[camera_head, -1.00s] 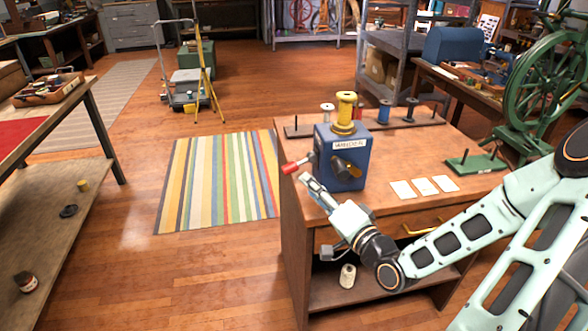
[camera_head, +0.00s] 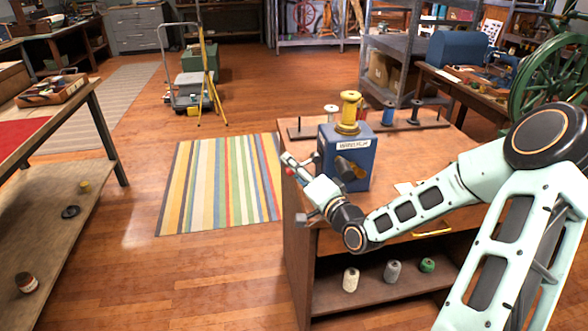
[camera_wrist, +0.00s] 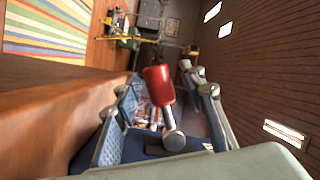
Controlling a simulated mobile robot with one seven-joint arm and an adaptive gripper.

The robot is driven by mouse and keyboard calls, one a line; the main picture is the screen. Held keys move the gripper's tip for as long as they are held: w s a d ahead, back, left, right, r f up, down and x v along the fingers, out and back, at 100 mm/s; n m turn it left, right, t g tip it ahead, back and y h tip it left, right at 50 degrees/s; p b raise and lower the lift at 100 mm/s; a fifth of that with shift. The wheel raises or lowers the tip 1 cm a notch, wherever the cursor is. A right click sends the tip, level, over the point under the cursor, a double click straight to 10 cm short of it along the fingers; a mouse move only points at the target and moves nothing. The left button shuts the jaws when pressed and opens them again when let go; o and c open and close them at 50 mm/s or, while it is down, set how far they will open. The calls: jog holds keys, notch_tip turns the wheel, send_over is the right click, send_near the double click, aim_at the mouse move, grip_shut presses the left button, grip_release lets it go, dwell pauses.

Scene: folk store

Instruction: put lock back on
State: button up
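A blue winder box (camera_head: 362,180) with a white label stands upright on the wooden desk, with a yellow spool (camera_head: 349,112) on top. A dark and yellowish fitting (camera_head: 347,167) sits on its front; I cannot tell whether it is a lock. A red-handled crank is on its left side; the handle (camera_wrist: 158,86) shows in the wrist view on a metal stem. My gripper (camera_head: 288,160) is at that side. In the wrist view its fingers are open on either side of the red handle, with visible gaps. No clearly recognisable lock shows.
The desk (camera_head: 420,167) holds a rack of spools (camera_head: 388,113) at its back and pale cards (camera_head: 404,188) partly hidden by my arm. Several thread cones (camera_head: 392,271) stand on its lower shelf. A striped rug (camera_head: 220,185) and clear floor lie to the left.

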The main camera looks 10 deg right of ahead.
grip_shut()
dwell(0.4)
jog(key=shift+a+r+m+t+p, duration=0.15)
jog(key=shift+r+m+p, duration=0.2)
jog(key=shift+m, duration=0.3)
jog(key=shift+a+r+m+t+p, duration=0.15)
jog(key=shift+r+m+p, duration=0.15)
jog(key=shift+m, duration=0.35)
jog(key=r+m+t, duration=0.1)
jog(key=m, duration=0.1)
jog(key=shift+r+m, duration=0.2)
jog(key=shift+m, duration=0.1)
jog(key=shift+d+r+m+t+h+p, duration=0.15)
jog(key=shift+r+m+t+h, duration=0.2)
jog(key=shift+m, duration=0.6)
jog(key=shift+d+r+m+t+h+p, duration=0.1)
jog(key=shift+r+m+t, duration=0.3)
jog(key=shift+m, duration=0.6)
jog(key=shift+d+r+m+t+h+p, duration=0.2)
jog(key=shift+r+m, duration=0.3)
jog(key=shift+m, duration=0.45)
jog(key=shift+a, duration=0.15)
grip_release()
jog(key=shift+r, duration=0.1)
